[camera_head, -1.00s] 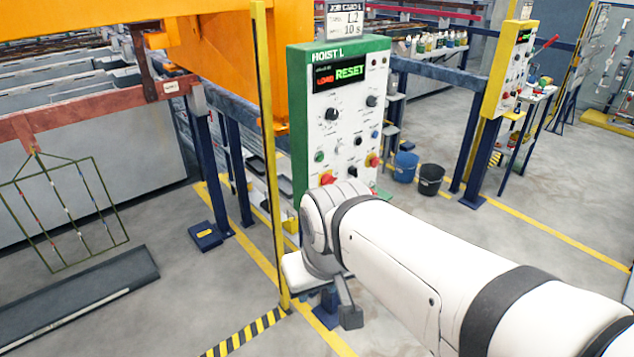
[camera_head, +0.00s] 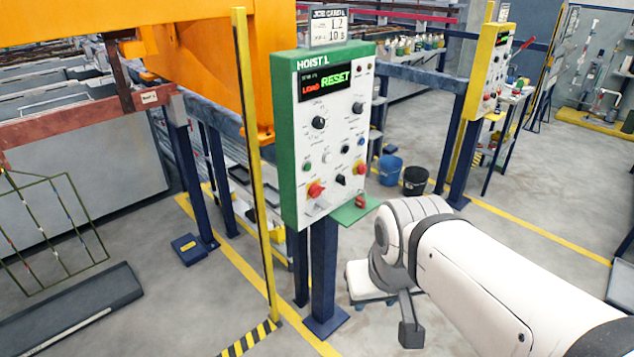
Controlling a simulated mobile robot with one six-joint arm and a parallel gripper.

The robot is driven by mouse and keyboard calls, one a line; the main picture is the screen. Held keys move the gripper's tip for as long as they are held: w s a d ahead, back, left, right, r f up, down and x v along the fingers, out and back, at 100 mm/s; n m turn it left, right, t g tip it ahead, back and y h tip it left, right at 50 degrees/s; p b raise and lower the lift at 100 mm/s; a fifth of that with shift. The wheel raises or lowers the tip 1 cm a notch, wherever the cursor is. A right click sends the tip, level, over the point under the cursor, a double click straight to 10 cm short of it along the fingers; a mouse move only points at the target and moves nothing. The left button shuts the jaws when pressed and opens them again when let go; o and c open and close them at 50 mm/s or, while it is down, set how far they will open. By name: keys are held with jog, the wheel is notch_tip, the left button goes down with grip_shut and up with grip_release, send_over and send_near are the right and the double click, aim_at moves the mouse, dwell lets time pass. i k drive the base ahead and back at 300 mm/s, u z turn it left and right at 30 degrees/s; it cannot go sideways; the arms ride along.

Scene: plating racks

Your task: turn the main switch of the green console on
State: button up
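The green console (camera_head: 284,150), marked HOIST L, stands upright on a dark blue post, its white front facing me at an angle. Its display (camera_head: 325,83) reads LOAD and RESET. Low on the left of the front is a red knob with yellow behind it (camera_head: 316,189); another red knob with yellow (camera_head: 361,168) is at the right edge. Several black knobs and small buttons lie between and above. The small labels are unreadable, so I cannot tell which is the main switch or its setting.
A yellow pole (camera_head: 255,160) stands just left of the console. A green shelf (camera_head: 350,211) juts out below its front. A blue bucket (camera_head: 391,169) and black bucket (camera_head: 415,181) stand behind. A yellow console (camera_head: 475,75) is farther right.

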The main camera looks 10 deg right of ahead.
aim_at(315, 190)
jog(key=u, duration=0.05)
jog(key=i, duration=1)
jog(key=z, duration=0.05)
